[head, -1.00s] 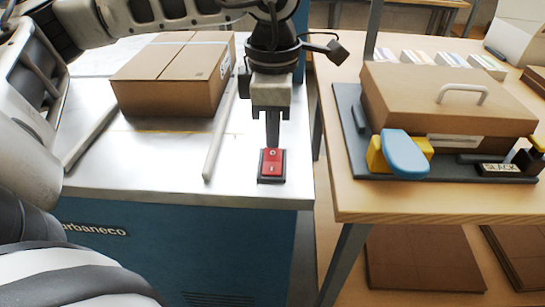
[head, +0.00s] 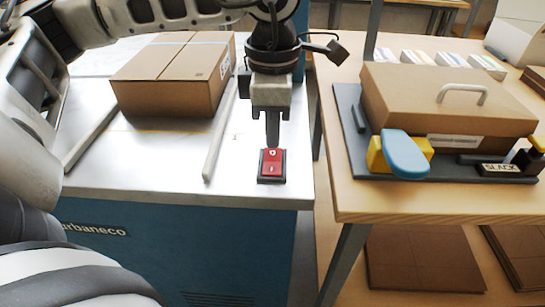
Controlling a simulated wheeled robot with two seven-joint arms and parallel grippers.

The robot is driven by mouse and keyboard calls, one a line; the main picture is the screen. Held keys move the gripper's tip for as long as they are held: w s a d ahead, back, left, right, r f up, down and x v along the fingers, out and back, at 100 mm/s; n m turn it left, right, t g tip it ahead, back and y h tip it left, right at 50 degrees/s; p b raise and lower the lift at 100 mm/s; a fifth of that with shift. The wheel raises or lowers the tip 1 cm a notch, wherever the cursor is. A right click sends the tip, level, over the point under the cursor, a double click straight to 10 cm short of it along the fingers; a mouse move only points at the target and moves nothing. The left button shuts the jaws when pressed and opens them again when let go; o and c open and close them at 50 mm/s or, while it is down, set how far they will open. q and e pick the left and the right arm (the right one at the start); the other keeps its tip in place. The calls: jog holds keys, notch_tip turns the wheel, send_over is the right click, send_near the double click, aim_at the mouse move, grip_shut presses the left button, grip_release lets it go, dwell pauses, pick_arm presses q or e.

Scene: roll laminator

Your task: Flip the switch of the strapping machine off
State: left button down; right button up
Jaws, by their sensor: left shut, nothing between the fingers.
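The strapping machine's switch (head: 272,168) is a red rocker in a black frame, at the front right of the machine's metal top (head: 150,165). It carries a circle mark at its far end and a line mark at its near end. My left gripper (head: 272,143) points down with its fingers shut and empty. Its fingertips are at the far end of the rocker, by the circle mark; whether they touch it I cannot tell. My right gripper is not in view.
A cardboard box (head: 165,95) with a strap sits on the machine top, between two metal rails. To the right, past a gap, a wooden table (head: 440,205) bears a box with a handle (head: 450,105) and a blue and yellow tool (head: 404,154).

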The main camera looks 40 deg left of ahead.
aim_at(273, 152)
pick_arm(q)
jog(key=shift+f+b, duration=0.95)
jog(key=shift+f, duration=0.05)
dwell(0.6)
jog(key=shift+r+p, duration=2.3)
jog(key=shift+r, duration=1.3)
